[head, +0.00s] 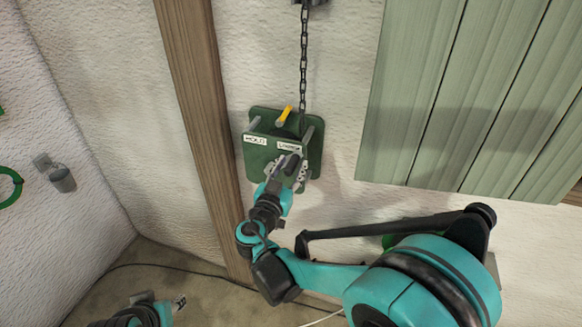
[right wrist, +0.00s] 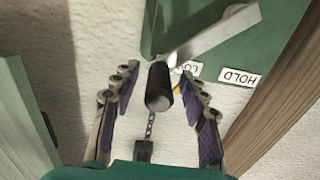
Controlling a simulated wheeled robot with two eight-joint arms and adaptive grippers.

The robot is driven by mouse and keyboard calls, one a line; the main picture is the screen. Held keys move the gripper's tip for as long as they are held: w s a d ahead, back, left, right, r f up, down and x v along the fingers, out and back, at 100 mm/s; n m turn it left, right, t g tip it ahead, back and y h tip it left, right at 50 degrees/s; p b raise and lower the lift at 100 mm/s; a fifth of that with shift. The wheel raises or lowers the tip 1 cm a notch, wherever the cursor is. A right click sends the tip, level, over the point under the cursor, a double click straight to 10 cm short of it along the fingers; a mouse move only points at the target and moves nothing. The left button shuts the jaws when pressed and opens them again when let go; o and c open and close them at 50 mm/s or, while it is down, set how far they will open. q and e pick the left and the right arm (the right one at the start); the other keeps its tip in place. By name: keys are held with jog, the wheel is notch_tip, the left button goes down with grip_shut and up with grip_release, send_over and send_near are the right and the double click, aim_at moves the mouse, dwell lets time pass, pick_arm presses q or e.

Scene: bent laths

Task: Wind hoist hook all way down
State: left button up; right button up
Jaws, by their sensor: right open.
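The green hoist winch (head: 262,122) is fixed to the wall, with HOLD (head: 256,140) and LOWER (head: 289,147) labels and a yellow lever (head: 284,115) pointing up. Its chain (head: 303,70) runs up to a dark fitting (head: 312,2) at the top edge. In the right wrist view a grey crank arm (right wrist: 205,38) ends in a black grip (right wrist: 159,88). My right gripper (head: 288,172) is open, with the grip between its fingers and gaps showing on both sides. The hook is not visible. Part of my left arm's end (head: 178,303) shows low at left; its jaws are unclear.
A wooden post (head: 205,125) stands left of the winch. Green boards (head: 465,95) cover the wall at right. A grey cup-like fitting (head: 62,178) and a green ring (head: 10,188) hang on the left wall. A dark cable (head: 160,264) runs along the floor.

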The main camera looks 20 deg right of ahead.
grip_shut()
jog(key=w+a+r+n+p, duration=0.1)
jog(key=w+a+r+n, duration=0.35)
jog(key=a+n, duration=0.35)
jog(key=w+a+f+n+b, duration=0.2)
jog(key=w+a+f+n, duration=0.3)
jog(key=n, duration=0.6)
jog(key=shift+w+a+f+n+b, duration=0.2)
jog(key=shift+w+a+n+b, duration=0.15)
jog(key=shift+a, duration=0.7)
